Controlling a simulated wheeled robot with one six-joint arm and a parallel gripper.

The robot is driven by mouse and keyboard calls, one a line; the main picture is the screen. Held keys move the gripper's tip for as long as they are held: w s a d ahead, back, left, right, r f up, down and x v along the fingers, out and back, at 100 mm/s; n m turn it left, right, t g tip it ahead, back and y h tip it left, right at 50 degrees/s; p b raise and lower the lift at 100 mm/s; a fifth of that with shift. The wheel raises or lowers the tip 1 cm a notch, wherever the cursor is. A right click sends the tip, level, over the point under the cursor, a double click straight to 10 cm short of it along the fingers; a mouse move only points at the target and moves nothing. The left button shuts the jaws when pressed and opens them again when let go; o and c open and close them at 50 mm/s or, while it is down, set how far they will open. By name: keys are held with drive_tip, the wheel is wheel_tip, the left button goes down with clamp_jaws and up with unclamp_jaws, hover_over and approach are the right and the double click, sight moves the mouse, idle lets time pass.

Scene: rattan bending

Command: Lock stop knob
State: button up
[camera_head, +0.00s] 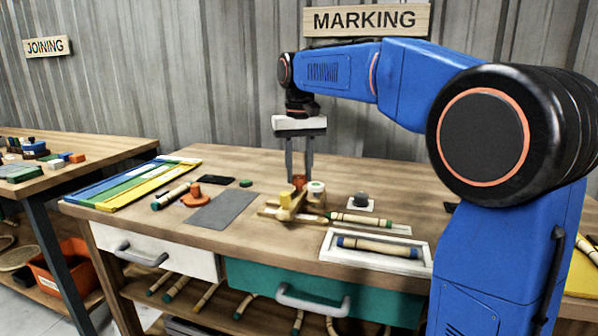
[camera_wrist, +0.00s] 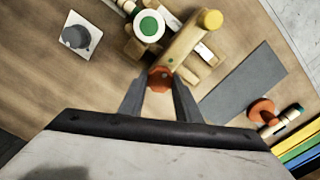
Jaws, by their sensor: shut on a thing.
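The stop knob, a small orange knob, sits on a yellow and wooden jig. It shows in the wrist view (camera_wrist: 160,79) between my fingertips and in the head view (camera_head: 299,181). My gripper (camera_head: 299,178) points straight down over the jig's rear and is shut on the knob; it also shows in the wrist view (camera_wrist: 160,85). The jig (camera_head: 288,207) lies near the table's middle, with a yellow round end (camera_wrist: 211,20). A white round piece with a green centre (camera_wrist: 149,26) stands beside the knob. The knob's underside is hidden.
A grey mat (camera_head: 223,209) and an orange piece (camera_head: 195,197) lie left of the jig. A dark knob on a white square (camera_head: 361,201) is to the right. A white tray (camera_head: 330,250) holds a rattan piece at the front. Coloured strips (camera_head: 120,190) lie far left.

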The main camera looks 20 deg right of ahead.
sight(299, 177)
drive_tip(key=shift+m, duration=0.7)
drive_tip(key=o, duration=1.1)
drive_tip(key=shift+c, duration=0.2)
wheel_tip(299, 177, up, 17)
drive_tip(key=shift+r, duration=0.2)
drive_tip(key=shift+s, duration=0.1)
